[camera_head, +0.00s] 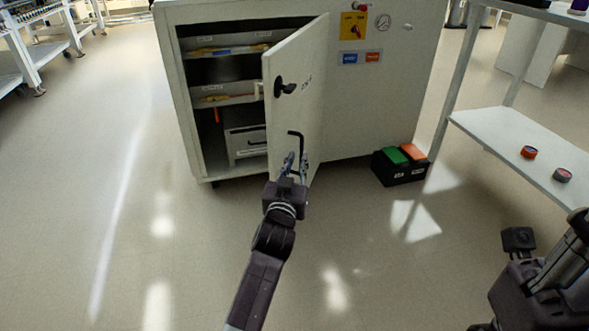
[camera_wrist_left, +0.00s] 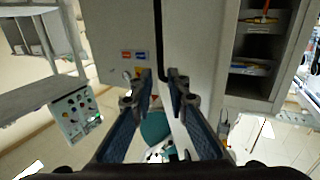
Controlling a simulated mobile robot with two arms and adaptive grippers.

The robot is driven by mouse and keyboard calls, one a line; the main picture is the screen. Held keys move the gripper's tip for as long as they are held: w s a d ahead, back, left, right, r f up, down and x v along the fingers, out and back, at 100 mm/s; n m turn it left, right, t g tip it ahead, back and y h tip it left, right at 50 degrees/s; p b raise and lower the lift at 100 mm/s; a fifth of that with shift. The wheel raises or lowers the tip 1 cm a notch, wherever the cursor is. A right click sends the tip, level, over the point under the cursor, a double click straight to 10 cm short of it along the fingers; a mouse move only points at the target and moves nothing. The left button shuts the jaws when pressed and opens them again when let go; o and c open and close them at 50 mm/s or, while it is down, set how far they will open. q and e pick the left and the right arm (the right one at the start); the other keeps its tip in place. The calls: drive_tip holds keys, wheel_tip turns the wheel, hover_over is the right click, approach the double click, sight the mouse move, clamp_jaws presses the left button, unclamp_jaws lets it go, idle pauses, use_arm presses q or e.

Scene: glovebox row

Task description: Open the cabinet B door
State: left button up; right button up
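The cabinet (camera_head: 380,110) stands ahead, and its door (camera_head: 300,100) is swung partway open, hinged on its right side. The door has a black latch knob (camera_head: 285,88) and, lower, a black bar handle (camera_head: 298,142). My left gripper (camera_head: 293,160) is at the lower end of that handle, in front of the door. In the left wrist view the handle (camera_wrist_left: 158,40) runs down toward the gap between the fingertips (camera_wrist_left: 160,77). The fingers stand apart with clear space beside the bar.
Shelves (camera_head: 228,93) with trays show inside the cabinet. A black box with green and orange parts (camera_head: 402,170) stands on the floor at its right. A white shelf rack (camera_head: 530,150) is at right. The floor left of the door is clear.

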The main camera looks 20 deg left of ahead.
use_arm(q)
drive_tip(key=shift+s+d, duration=0.15)
drive_tip(key=shift+s, duration=0.7)
drive_tip(key=shift+s+d, duration=0.1)
drive_tip(key=shift+s, duration=0.75)
